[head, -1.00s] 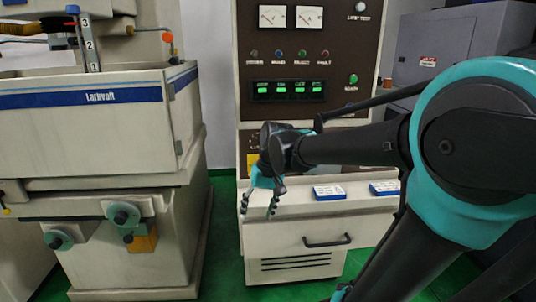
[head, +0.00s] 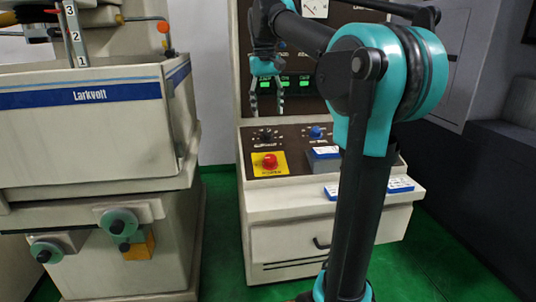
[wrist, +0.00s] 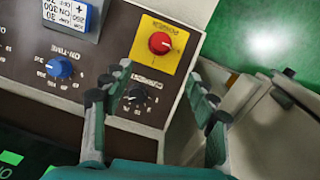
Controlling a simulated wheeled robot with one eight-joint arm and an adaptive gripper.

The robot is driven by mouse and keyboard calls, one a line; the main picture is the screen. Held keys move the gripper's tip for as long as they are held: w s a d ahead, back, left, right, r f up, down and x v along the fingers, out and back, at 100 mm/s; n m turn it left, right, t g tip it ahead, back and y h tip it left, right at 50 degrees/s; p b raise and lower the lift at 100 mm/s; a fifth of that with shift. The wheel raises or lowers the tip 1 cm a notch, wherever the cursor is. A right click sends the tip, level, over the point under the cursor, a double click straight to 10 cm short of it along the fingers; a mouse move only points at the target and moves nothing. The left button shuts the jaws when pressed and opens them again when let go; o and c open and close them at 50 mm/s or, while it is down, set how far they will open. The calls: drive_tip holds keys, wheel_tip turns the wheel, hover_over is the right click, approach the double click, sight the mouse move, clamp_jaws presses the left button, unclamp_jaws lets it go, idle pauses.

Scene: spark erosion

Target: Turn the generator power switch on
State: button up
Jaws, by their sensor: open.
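The generator cabinet (head: 243,60) stands in the middle of the head view. Low on its dark panel is a red button on a yellow plate (head: 257,170); the red button (wrist: 159,43) also shows at the top of the wrist view. Its lettering is too small to read surely, so I cannot tell if it is the power switch. My gripper (head: 266,106) is open and empty, in front of the panel and above the red button in the head view. In the wrist view, a black knob (wrist: 137,97) shows between the fingers of my gripper (wrist: 162,97).
A blue knob (wrist: 60,67) lies beside the black one. Blue-and-white boxes (head: 325,153) sit on the panel and ledge. My arm hides the cabinet's right part. The Larkvolt machine (head: 85,125) stands left, with a gap of green floor (head: 220,225) between.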

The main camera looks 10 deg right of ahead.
sight(270, 157)
drive_tip(key=f, duration=1.6)
drive_tip(key=shift+d+f, duration=0.3)
drive_tip(key=shift+d, duration=0.1)
drive_tip(key=c, duration=1.2)
drive_tip(key=shift+o, duration=0.2)
